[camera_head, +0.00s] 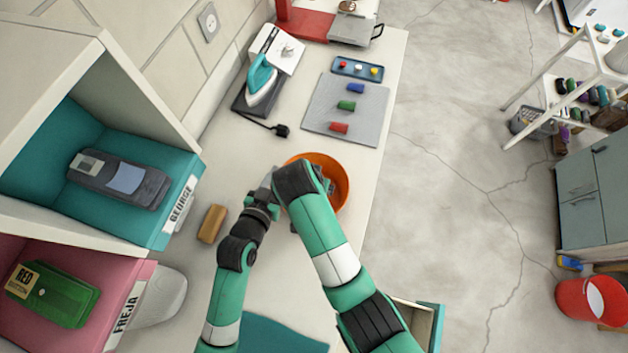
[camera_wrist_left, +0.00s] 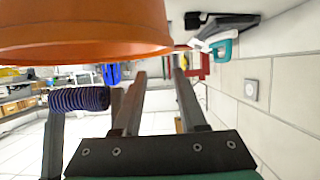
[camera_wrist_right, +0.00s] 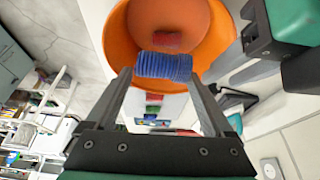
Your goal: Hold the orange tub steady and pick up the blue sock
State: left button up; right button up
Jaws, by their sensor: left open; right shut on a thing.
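The orange tub (camera_head: 339,174) stands on the white counter, partly hidden by my arms in the head view. Its wall fills the top of the left wrist view (camera_wrist_left: 85,30). My right gripper (camera_wrist_right: 160,78) is shut on the blue sock (camera_wrist_right: 165,66), a ribbed roll held across the fingers at the tub's mouth. The sock also shows in the left wrist view (camera_wrist_left: 80,98). A red ribbed roll (camera_wrist_right: 168,41) lies inside the tub. My left gripper (camera_wrist_left: 160,76) is open close beside the tub; I cannot tell whether it touches.
A grey mat (camera_head: 318,112) with blue, green and red rolls lies beyond the tub. A teal iron (camera_head: 262,78) and a black plug (camera_head: 281,130) are nearby. A tan block (camera_head: 212,223) sits left of my left arm. Labelled cubbies stand at left.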

pick_arm(q)
jog(key=shift+s, duration=0.1)
jog(key=v, duration=1.2)
